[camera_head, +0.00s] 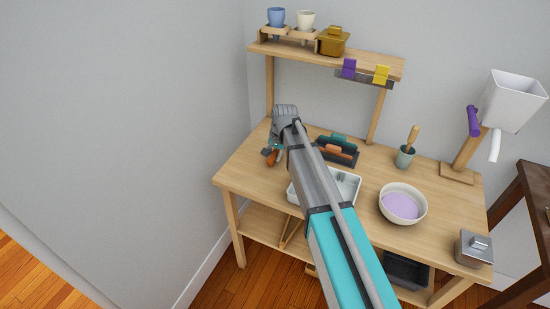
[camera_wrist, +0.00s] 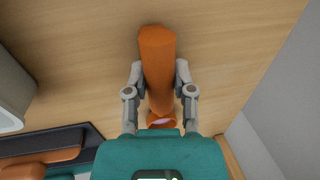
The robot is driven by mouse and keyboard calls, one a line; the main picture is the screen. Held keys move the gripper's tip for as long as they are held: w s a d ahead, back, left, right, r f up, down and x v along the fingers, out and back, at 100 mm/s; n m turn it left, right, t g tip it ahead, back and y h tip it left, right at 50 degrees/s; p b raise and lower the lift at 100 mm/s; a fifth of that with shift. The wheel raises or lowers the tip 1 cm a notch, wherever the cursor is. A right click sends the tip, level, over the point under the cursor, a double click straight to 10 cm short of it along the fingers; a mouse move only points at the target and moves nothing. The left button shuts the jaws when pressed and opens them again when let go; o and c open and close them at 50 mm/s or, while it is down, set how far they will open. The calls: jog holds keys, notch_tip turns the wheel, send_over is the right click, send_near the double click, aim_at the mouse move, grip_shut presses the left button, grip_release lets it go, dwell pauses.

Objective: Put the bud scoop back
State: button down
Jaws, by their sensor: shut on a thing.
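My gripper (camera_wrist: 160,88) is shut on an orange tool (camera_wrist: 157,60), which I take to be the bud scoop. In the wrist view its long orange body lies between the two fingers. A rounded orange rim with a pinkish inside shows at its near end, partly hidden by the gripper body. In the head view, my gripper (camera_head: 272,152) and the orange scoop (camera_head: 273,158) are over the left back part of the wooden bench (camera_head: 240,178). I cannot tell whether the scoop touches the bench.
A dark holder (camera_head: 340,158) with orange and teal pieces is right of my gripper. A white tray (camera_head: 347,188), a bowl of lavender stuff (camera_head: 418,218), a cup with a wooden-handled tool (camera_head: 405,158) and a metal box (camera_head: 474,249) stand farther right. A shelf (camera_head: 380,65) rises behind; a wall is left.

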jog(key=shift+f, duration=0.2)
jog(key=shift+c, duration=2.3)
grip_release()
jog(key=shift+r, duration=0.1)
jog(key=shift+r, duration=0.2)
notch_tip(320, 180, up, 12)
jog(key=d+p, duration=0.2)
jog(key=p, duration=0.9)
jog(key=shift+s+f+p, duration=0.2)
jog(key=shift+s+p, duration=0.15)
jog(key=shift+p, duration=0.05)
jog(key=shift+d, duration=0.15)
jog(key=s+d+n+h, duration=0.2)
jog(key=s+d+n, duration=0.2)
jog(key=s+d, duration=1.7)
jog(key=shift+d+f+g, duration=0.15)
jog(key=shift+d+g, duration=0.15)
jog(key=shift+d, duration=0.4)
jog(key=shift+s, duration=0.1)
